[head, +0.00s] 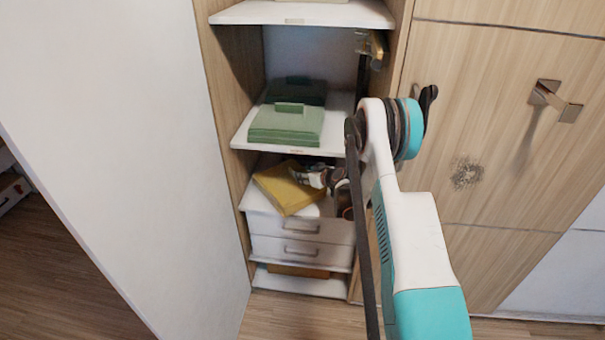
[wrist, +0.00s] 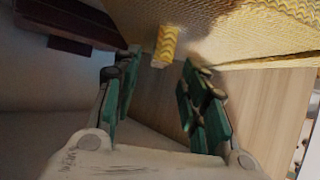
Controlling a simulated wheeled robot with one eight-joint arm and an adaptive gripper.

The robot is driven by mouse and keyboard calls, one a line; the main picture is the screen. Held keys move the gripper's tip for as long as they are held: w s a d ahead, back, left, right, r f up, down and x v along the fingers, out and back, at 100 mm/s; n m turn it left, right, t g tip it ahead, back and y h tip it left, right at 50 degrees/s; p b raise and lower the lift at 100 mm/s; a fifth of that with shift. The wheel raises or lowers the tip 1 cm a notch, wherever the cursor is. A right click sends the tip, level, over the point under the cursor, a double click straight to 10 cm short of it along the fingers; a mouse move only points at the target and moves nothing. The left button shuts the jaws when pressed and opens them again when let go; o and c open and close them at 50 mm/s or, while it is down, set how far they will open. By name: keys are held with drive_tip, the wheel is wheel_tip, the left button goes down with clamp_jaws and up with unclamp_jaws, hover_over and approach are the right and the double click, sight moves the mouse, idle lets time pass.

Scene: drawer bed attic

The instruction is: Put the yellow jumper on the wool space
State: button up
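The folded yellow jumper (head: 287,187) lies in the compartment above the white drawers, angled, with a corner over the front edge. My gripper (head: 312,178) is beside its right side in the head view, partly hidden by my arm. In the wrist view the jumper's knitted yellow surface (wrist: 235,25) fills the top, and a small yellow tab (wrist: 165,46) hangs from it. My gripper (wrist: 160,68) is open there, with the tab between and just beyond its fingertips, apparently untouched. Shelf labels (head: 297,151) are too small to read, so I cannot tell which space is wool.
Folded green clothes (head: 286,124) lie on the middle shelf (head: 246,142), directly above the jumper. A top shelf (head: 300,13) is above. White drawers (head: 300,226) are shut below. A white wall panel (head: 110,130) stands left, and wooden doors (head: 490,130) stand right.

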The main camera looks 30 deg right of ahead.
drive_tip(key=p+v, duration=0.3)
drive_tip(key=v, duration=0.6)
drive_tip(key=shift+s+r, duration=0.25)
drive_tip(key=shift+s, duration=0.1)
